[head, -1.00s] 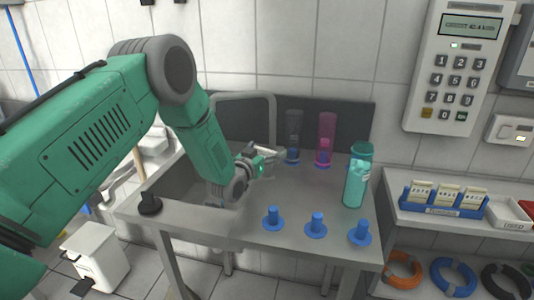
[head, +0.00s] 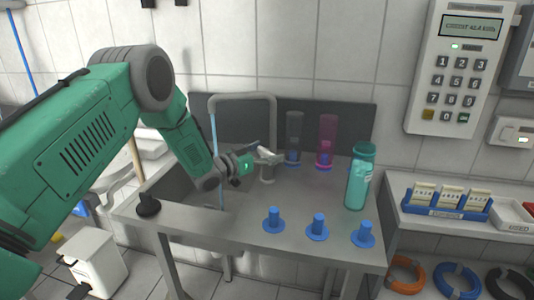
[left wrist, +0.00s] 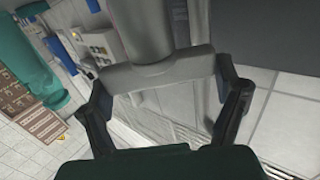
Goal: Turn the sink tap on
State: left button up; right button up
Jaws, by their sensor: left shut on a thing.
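The grey sink tap (head: 274,125) stands at the back of the steel sink, with a tall squared spout arching left. A thin light-blue stream (head: 214,130) hangs from the spout's end and shows again lower, in the basin (head: 180,190), partly behind my left arm. The tap's pale handle (head: 266,155) sits low on the tap's post. My left gripper (head: 270,158) is shut on the handle. In the left wrist view, the grey handle (left wrist: 160,70) lies between both fingers (left wrist: 165,95). My right gripper is not in view.
A teal bottle (head: 359,180), a clear cylinder (head: 295,128) and a pink cylinder (head: 327,135) stand right of the tap. Several blue pegs (head: 318,225) line the front edge. A black knob (head: 148,205) sits at the front left.

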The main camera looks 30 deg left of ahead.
pick_arm(q)
jog(key=o, duration=1)
jog(key=shift+w, duration=0.1)
jog(key=shift+o, duration=0.2)
jog(key=shift+w+f, duration=0.15)
jog(key=v, duration=1.2)
jog(key=shift+f, duration=0.15)
